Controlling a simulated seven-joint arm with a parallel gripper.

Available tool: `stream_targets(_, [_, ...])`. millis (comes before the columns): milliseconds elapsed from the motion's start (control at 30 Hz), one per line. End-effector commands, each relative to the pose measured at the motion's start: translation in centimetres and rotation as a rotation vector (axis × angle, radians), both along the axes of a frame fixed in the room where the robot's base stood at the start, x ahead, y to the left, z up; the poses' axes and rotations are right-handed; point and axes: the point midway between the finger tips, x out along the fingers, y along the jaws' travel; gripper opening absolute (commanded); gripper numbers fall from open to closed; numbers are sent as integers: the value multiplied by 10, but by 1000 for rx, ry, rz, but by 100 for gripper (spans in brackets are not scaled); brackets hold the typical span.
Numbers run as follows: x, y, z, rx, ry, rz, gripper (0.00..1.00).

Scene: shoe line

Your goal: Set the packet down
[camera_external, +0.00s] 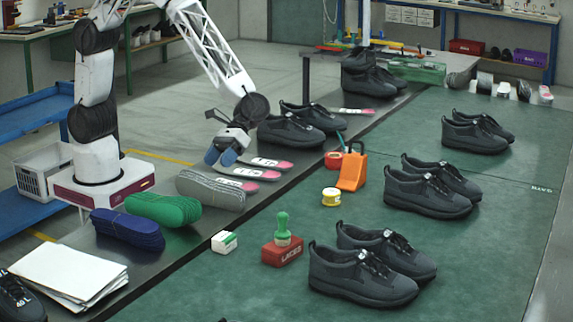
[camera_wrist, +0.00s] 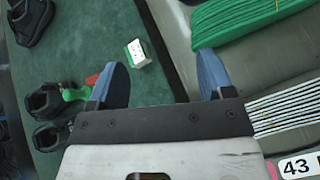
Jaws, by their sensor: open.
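No object is plainly marked as a packet. My gripper (camera_external: 222,157) is open and empty, with blue fingertips well apart in the wrist view (camera_wrist: 163,78). It hangs above the bench, behind the grey insole bundle (camera_external: 211,190).
Green (camera_external: 163,209) and purple (camera_external: 127,229) insole bundles lie left of the grey one. Loose pink-ended insoles (camera_external: 270,164) lie near my gripper. Black shoes (camera_external: 292,131) stand on the bench and mat. An orange holder (camera_external: 352,171) and yellow roll (camera_external: 331,197) stand on the mat.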

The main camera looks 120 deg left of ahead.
Motion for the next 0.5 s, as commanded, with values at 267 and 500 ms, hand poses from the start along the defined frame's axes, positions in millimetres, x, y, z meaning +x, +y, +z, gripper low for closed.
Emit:
stream_targets(267, [-60, 16, 57, 118, -149, -144, 74])
stream_targets(500, [-115, 33, 96, 223, -273, -268, 74])
